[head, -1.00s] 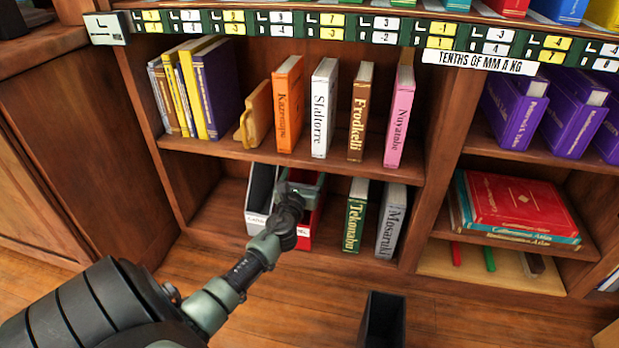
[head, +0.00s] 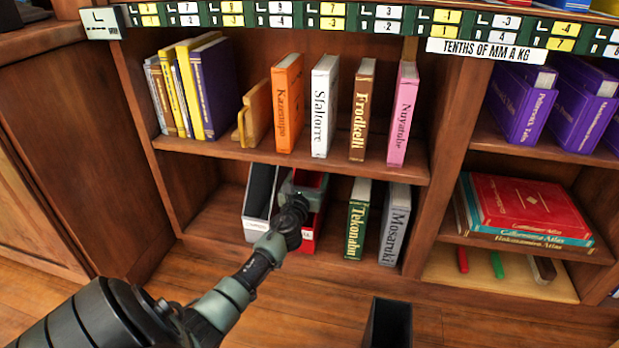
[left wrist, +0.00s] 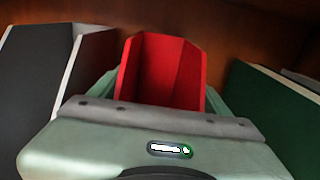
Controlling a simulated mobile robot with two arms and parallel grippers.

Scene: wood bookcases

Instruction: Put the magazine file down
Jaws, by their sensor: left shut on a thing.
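The red magazine file (head: 309,236) stands upright on the lower shelf of the bookcase, just right of a white and black magazine file (head: 258,205). My left gripper (head: 304,184) reaches into the lower shelf and is shut on the red file. In the left wrist view the red file (left wrist: 165,72) rises between the fingers of the gripper (left wrist: 160,90). The file's base is partly hidden by my arm in the head view. My right gripper does not show.
A green book (head: 356,220) and a grey book (head: 394,225) stand to the right on the same shelf. Several books fill the shelf above. A dark open container (head: 388,325) stands on the wooden floor (head: 470,325) in front.

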